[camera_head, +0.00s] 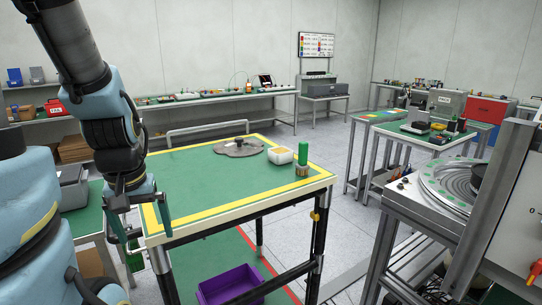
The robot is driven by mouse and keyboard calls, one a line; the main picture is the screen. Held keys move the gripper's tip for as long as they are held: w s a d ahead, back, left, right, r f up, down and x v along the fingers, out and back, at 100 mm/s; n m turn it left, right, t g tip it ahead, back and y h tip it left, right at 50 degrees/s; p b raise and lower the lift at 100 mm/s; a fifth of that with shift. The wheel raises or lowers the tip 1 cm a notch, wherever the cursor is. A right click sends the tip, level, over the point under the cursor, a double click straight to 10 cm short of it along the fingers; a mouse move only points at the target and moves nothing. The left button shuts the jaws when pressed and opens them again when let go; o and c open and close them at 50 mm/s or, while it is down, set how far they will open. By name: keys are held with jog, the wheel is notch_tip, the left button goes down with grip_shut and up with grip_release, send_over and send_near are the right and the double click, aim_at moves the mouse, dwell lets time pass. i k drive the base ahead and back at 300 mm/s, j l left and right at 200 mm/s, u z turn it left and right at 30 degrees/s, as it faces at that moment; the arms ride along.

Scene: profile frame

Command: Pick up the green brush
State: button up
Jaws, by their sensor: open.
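The green brush (302,158) stands upright near the right corner of the green-topped table (200,192), with its green handle up and a tan lower part on the tabletop. It is just right of a white container with a yellowish top (281,155), with little space between them. My gripper (143,236) hangs down at the left near corner of the table, well away from the brush. Its two greenish fingers are apart, and nothing shows between them.
A flat grey metal piece (238,147) lies towards the back of the table. A purple bin (230,285) sits below on the lower level. A machine with a round grey bowl (447,185) stands at right. The table's middle and front are clear.

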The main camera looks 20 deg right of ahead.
aim_at(303, 167)
jog(key=z, duration=0.95)
